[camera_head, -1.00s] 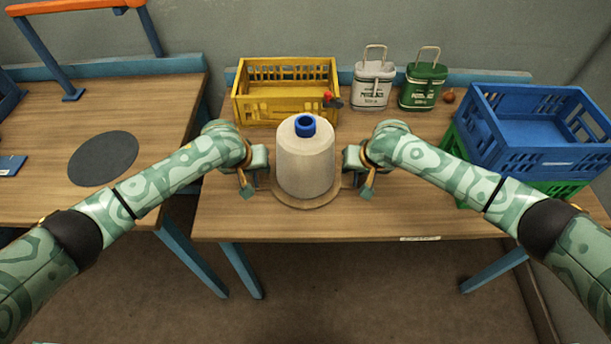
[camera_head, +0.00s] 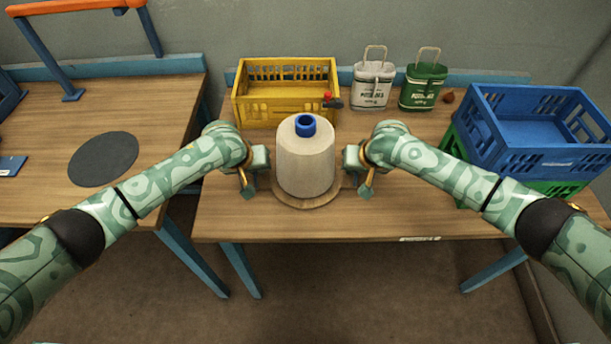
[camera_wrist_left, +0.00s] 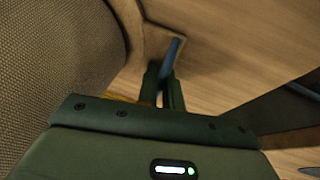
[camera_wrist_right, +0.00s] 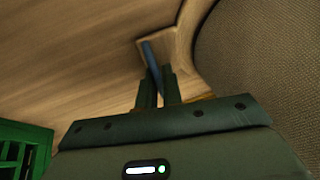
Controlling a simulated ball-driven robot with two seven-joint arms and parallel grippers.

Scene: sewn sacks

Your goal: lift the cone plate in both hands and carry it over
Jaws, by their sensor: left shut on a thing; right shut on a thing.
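The cone plate (camera_head: 306,203) is a round wooden disc at the middle of the right-hand table, near its front. A large pale cone of thread (camera_head: 306,165) with a blue core top (camera_head: 305,125) stands upright on it and hides most of it. My left gripper (camera_head: 256,178) is at the plate's left side and my right gripper (camera_head: 357,178) at its right side. In each wrist view, the left fingers (camera_wrist_left: 165,88) and the right fingers (camera_wrist_right: 158,88) are shut on a blue-grey bar at the plate's edge. I cannot tell whether the plate is clear of the table.
A yellow crate (camera_head: 287,110) stands behind the cone. A blue crate (camera_head: 545,165) sits on a green one at right. The left table has a dark round mat (camera_head: 104,159), with a gap between tables.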

